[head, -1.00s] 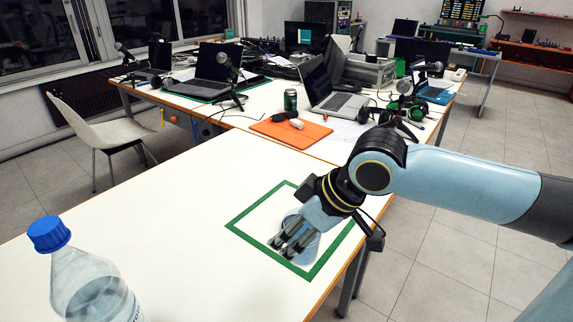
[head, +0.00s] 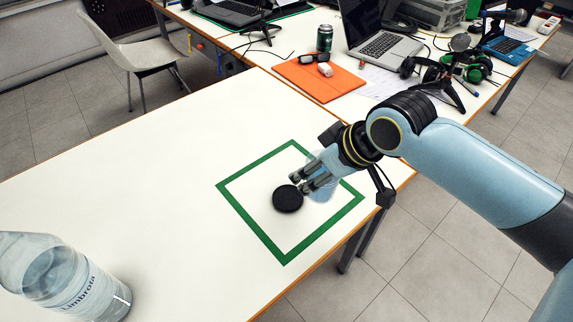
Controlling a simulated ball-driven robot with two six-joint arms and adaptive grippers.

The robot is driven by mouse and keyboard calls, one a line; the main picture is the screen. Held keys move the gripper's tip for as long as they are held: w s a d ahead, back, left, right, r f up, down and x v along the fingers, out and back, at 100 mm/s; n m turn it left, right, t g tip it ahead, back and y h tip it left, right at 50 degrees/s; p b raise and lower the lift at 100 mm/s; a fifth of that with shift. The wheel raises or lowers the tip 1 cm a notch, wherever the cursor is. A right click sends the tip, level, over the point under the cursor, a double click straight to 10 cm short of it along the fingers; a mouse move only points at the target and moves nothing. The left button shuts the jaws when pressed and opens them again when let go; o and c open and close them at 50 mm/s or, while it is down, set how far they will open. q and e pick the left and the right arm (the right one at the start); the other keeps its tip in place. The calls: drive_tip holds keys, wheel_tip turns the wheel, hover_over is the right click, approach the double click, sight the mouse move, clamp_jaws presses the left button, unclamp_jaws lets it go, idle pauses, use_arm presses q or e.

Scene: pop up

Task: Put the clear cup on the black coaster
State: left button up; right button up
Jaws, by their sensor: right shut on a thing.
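The black coaster (head: 288,198) lies flat on the white table inside a green square outline. My right gripper (head: 303,185) is shut on the clear cup (head: 324,190), just right of the coaster. The cup is see-through and pale blue, partly covered by the fingers and hard to make out. I cannot tell whether it touches the table. The fingertips reach close to the coaster's right edge in the picture. My left gripper is out of view.
The green outline (head: 250,225) lies near the table's right edge. A plastic bottle (head: 62,278) stands at the lower left. An orange mat (head: 318,78), a can (head: 324,38) and a laptop (head: 375,35) sit on the table behind. The middle of the white table is clear.

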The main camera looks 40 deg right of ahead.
drive_tip(key=w+f, duration=0.1)
drive_tip(key=w, duration=0.1)
drive_tip(key=w+a+f, duration=0.1)
drive_tip(key=w+f, duration=0.1)
drive_tip(key=w, duration=0.1)
drive_tip(key=w+a+f, duration=0.1)
drive_tip(key=w+f, duration=0.1)
drive_tip(key=w, duration=0.1)
drive_tip(key=shift+w+f, duration=0.1)
drive_tip(key=shift+f, duration=0.2)
wheel_tip(320, 180, down, 3)
drive_tip(key=shift+f+b, duration=0.2)
drive_tip(key=shift+b, duration=0.15)
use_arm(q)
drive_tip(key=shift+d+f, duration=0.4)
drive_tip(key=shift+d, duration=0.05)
use_arm(e)
drive_tip(key=shift+f, duration=0.1)
drive_tip(key=o, duration=1.5)
